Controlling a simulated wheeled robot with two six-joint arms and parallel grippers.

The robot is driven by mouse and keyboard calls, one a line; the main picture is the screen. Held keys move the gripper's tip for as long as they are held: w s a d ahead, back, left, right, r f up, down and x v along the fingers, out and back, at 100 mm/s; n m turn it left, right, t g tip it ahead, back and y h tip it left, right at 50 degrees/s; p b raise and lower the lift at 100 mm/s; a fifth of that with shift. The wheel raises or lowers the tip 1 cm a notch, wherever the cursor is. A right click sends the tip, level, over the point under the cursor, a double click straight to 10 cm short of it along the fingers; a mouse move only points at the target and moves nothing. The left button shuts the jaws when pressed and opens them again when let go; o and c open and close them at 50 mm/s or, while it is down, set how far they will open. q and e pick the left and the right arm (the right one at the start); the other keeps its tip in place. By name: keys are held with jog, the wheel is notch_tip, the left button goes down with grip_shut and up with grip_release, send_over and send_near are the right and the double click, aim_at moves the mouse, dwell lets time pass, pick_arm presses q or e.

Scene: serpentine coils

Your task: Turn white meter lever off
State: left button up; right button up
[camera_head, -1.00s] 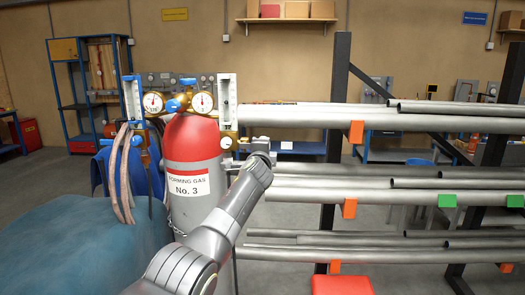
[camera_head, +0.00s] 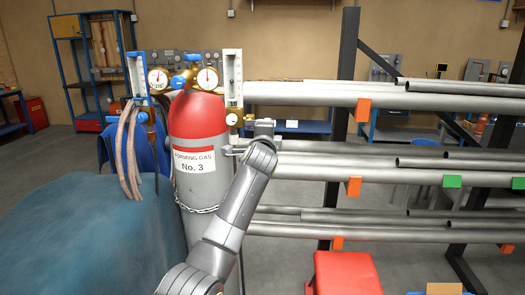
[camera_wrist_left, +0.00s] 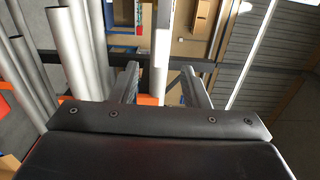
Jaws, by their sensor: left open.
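The white meter (camera_head: 233,78) stands upright at the right of the regulator on the red-topped gas cylinder (camera_head: 196,112). A pale round knob (camera_head: 232,118) is at the meter's foot; I cannot make out a separate lever or its setting. My left gripper (camera_head: 244,140) is just below and right of this knob, apart from it. In the left wrist view my left gripper (camera_wrist_left: 157,84) is open, with two grey fingers spread. A pale upright bar (camera_wrist_left: 161,50) shows between them farther off; I cannot tell what it is. My right gripper is not in view.
A rack of grey pipes (camera_head: 400,98) fills the right side, close behind my gripper. A blue-green rounded surface (camera_head: 90,215) lies at the lower left. Copper-coloured hoses (camera_head: 128,150) hang left of the cylinder. A red stool (camera_head: 347,272) stands at the lower right.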

pick_arm(q)
jog(key=s+b, duration=0.3)
jog(key=s, duration=0.9)
jog(key=shift+a+b, duration=0.2)
jog(key=shift+b, duration=0.2)
